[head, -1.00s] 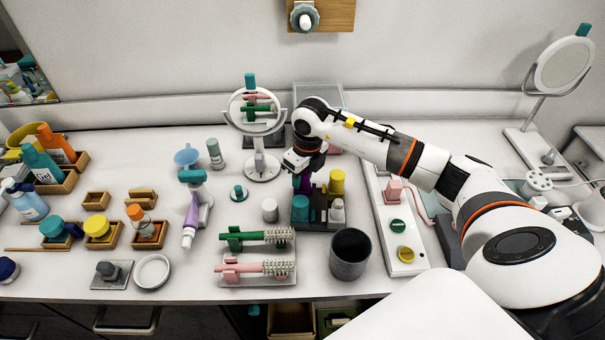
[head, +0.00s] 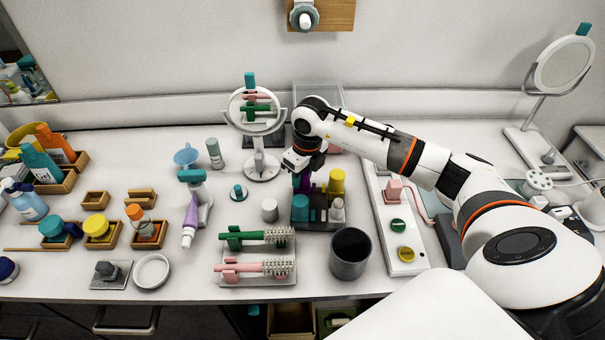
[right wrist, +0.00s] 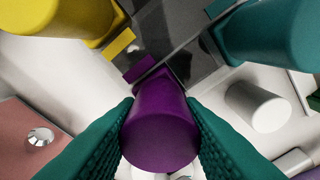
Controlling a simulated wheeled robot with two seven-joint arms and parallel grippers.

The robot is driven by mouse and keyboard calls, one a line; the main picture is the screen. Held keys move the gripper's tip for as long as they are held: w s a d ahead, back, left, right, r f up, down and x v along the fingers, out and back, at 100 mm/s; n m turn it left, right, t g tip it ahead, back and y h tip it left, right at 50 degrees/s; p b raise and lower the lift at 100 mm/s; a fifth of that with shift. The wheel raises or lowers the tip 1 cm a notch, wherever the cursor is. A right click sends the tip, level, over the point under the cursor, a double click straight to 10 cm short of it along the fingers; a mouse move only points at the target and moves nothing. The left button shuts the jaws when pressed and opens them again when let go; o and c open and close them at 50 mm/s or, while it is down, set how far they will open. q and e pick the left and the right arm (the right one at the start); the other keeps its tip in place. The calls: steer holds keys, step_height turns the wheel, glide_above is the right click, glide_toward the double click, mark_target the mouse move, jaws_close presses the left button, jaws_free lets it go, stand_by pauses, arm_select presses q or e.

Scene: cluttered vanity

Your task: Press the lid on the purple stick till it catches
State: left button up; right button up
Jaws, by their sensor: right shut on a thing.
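My right gripper (head: 304,173) is over the back left of a dark rack (head: 319,221). In the right wrist view its green ribbed fingers (right wrist: 160,140) are shut on the sides of a purple round lid (right wrist: 160,132). Part of the purple stick (right wrist: 139,68) shows behind the lid, at the dark rack. The lid hides most of the stick, so I cannot tell whether the two are joined fully. In the head view purple (head: 307,187) shows just below the gripper. My left gripper is not in view.
The rack also holds a yellow stick (head: 336,181), a teal stick (head: 300,208) and a whitish one (head: 337,211). A white cylinder (head: 269,209) stands left of it. A dark cup (head: 350,252) and brush tray (head: 256,278) are in front; a round mirror (head: 258,110) stands behind left.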

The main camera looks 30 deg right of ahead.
steer(key=shift+f+b, duration=0.2)
steer(key=shift+b, duration=0.25)
stand_by(1.1)
stand_by(0.4)
steer(key=o, duration=1)
steer(key=shift+o, duration=0.5)
steer(key=o, duration=0.4)
steer(key=shift+r, duration=0.2)
steer(key=shift+r+p, duration=2.15)
steer(key=shift+r, duration=1.2)
